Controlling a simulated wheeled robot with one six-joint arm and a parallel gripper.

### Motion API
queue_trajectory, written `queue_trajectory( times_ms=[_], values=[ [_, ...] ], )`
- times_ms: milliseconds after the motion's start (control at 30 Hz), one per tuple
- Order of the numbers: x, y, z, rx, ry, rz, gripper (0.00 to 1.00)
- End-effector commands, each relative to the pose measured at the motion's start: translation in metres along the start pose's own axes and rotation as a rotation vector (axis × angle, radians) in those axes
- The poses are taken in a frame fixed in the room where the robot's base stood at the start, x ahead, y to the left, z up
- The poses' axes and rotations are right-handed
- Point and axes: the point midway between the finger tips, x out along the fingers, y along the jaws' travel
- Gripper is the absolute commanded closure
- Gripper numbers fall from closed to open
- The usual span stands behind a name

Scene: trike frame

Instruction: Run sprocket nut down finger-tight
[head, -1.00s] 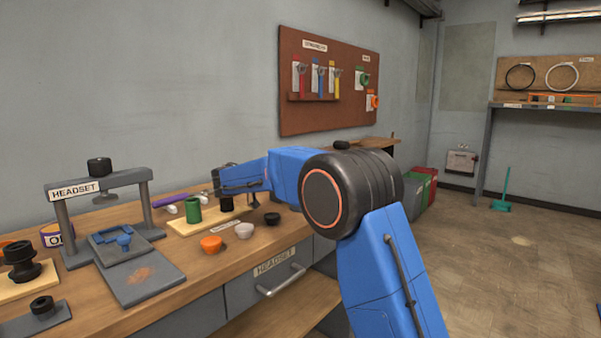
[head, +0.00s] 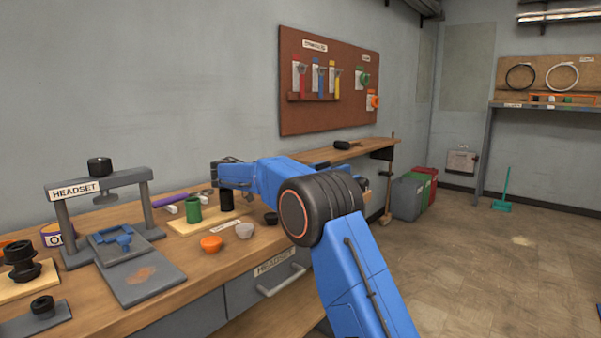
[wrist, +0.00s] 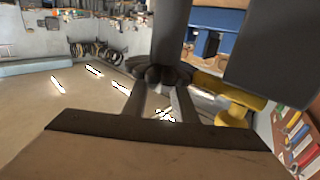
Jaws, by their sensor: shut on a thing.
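My gripper (head: 228,174) shows small and dark in the head view, above the back of the wooden bench, close to the wall. In the wrist view, a dark ridged part (wrist: 160,75) sits by the dark finger, and my gripper is shut on a dark thing that I cannot clearly make out. I cannot tell whether it is the sprocket nut. No sprocket or thread can be made out in either view. A yellow part (wrist: 232,105) stands to the right in the wrist view.
A grey HEADSET press (head: 145,180) stands on the bench (head: 190,255) at left. A pegboard (head: 325,115) hangs behind.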

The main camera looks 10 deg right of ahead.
Motion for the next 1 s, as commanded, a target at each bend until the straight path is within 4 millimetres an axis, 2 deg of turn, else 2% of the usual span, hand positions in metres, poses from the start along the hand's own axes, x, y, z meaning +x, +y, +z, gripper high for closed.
queue_trajectory(
  times_ms=[133, 167, 233, 533, 667, 1000],
  values=[
    [0.0, 0.0, -0.003, 0.005, 0.001, -0.003, 0.97],
    [0.0, 0.0, -0.003, 0.005, 0.001, -0.003, 0.73],
    [0.001, 0.0, -0.003, 0.005, 0.001, -0.003, 0.56],
    [0.0, 0.0, -0.002, 0.003, 0.0, -0.002, 0.56],
    [0.0, 0.0, -0.009, 0.004, 0.0, -0.002, 0.56],
    [0.0, -0.001, -0.065, 0.005, 0.0, -0.003, 0.56]
  ],
)
